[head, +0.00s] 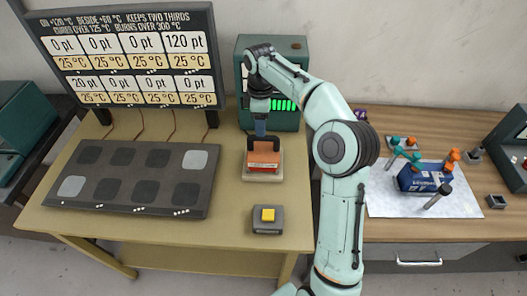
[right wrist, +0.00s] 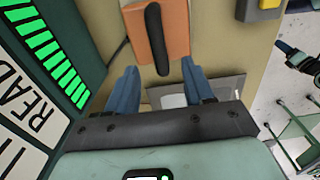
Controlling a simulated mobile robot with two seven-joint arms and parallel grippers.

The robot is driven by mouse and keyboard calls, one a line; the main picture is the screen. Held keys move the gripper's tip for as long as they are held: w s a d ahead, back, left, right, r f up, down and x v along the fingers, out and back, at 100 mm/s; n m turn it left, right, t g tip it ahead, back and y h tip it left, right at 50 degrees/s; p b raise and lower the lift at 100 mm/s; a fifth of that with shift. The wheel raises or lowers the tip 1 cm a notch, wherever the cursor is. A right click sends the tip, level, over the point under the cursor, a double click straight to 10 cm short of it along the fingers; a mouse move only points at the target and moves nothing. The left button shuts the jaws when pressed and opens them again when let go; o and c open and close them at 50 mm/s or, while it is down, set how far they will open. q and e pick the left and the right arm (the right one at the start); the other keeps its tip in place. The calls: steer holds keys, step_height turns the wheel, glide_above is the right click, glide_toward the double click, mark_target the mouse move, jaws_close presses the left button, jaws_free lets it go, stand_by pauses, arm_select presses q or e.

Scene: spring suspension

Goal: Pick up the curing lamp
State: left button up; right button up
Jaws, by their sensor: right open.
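The curing lamp appears to be the orange block with a black handle (head: 264,162), sitting on a pale stand (head: 250,178) on the olive table. In the right wrist view the orange body (right wrist: 177,38) and its black handle show at the top centre. My right gripper (head: 260,133) points down just above and behind the handle. Its two blue fingers (right wrist: 160,68) are apart, with the near end of the handle between their tips in the picture. I cannot tell whether they touch it. My left gripper is not in the head view.
A green box with lit bars (head: 272,112) stands close behind my right gripper. A dark pad board (head: 135,178) and readout panel (head: 130,60) are left. A yellow button box (head: 268,220) sits in front. A white mat (head: 425,205) with small parts lies right.

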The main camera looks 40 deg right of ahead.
steer(key=shift+w+d+f, duration=0.1)
steer(key=shift+f, duration=0.85)
glide_above(264, 149)
steer(key=shift+f, duration=2.65)
jaws_close()
steer(key=shift+r, duration=0.1)
